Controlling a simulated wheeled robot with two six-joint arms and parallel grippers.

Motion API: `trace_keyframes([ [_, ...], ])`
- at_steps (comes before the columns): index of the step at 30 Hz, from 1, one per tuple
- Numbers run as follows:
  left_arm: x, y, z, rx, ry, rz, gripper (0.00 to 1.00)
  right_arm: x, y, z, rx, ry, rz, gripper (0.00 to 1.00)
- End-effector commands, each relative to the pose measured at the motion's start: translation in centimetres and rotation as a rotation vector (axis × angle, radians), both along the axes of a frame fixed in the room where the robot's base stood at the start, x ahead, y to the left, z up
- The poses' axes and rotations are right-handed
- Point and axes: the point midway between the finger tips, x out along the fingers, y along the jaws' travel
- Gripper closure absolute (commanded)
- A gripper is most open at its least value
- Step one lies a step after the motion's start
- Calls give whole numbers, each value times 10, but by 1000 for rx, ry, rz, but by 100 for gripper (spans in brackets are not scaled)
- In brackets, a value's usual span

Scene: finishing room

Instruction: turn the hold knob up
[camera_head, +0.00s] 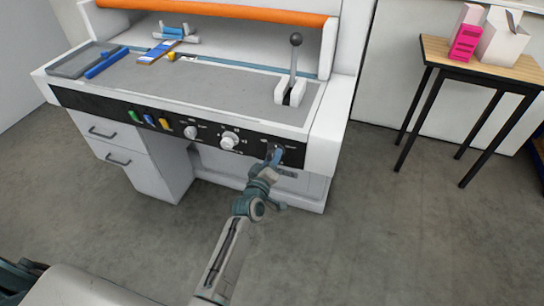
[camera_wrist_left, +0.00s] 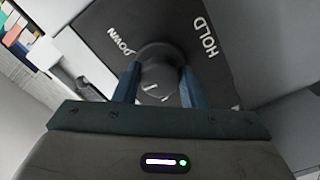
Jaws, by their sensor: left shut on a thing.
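The hold knob (camera_wrist_left: 158,72) is a round dark knob on the machine's black front panel (camera_wrist_left: 215,70). In the wrist view the word HOLD is printed to its right and DOWN to its upper left. My left gripper (camera_head: 276,157) is at the right end of the panel in the head view, with its blue fingers shut on the knob from both sides. The gripper mostly hides the knob in the head view. My right gripper does not show.
Two white knobs (camera_head: 229,141) and green, blue and yellow buttons (camera_head: 149,120) line the panel to the left. A black-handled lever (camera_head: 293,66) stands on the worktop above. A side table (camera_head: 480,60) with boxes stands right. The floor in front is clear.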

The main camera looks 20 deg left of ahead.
Motion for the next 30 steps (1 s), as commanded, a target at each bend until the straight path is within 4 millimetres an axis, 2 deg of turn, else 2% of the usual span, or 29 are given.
trace_keyframes([
  [30, 0, 0, 2, -936, 32, 0, 85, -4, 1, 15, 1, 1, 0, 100],
])
